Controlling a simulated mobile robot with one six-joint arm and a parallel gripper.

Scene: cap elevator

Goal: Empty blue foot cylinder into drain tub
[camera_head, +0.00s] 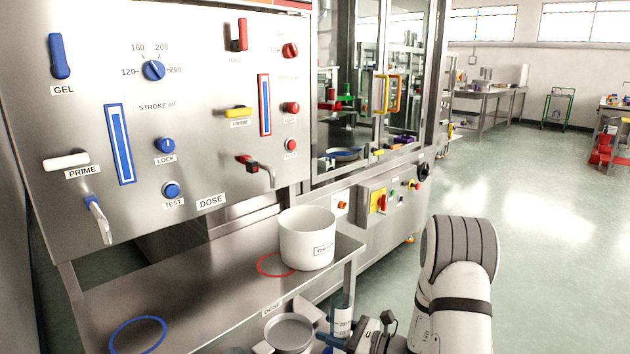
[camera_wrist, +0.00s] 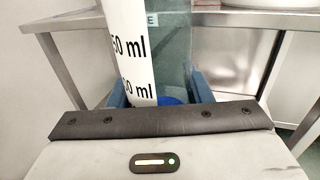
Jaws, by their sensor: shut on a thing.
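My gripper (camera_head: 343,338) is at the bottom of the head view, shut on a clear graduated cylinder (camera_head: 341,312). In the wrist view the cylinder (camera_wrist: 175,50) stands roughly upright between my blue fingers (camera_wrist: 160,94). It has a white scale strip with black ml marks, and part of its blue foot (camera_wrist: 170,100) shows below. I cannot tell how much liquid is in it. A white round tub (camera_head: 305,240) with a small, hard-to-read label stands on the steel shelf, above and left of my gripper. Its inside bottom is hidden.
The steel shelf (camera_head: 205,300) has a red ring (camera_head: 268,265) beside the tub and an empty blue ring (camera_head: 137,335). A round metal pan (camera_head: 289,332) sits below the shelf edge, close left of the cylinder. A control panel (camera_head: 190,60) stands behind; open floor lies right.

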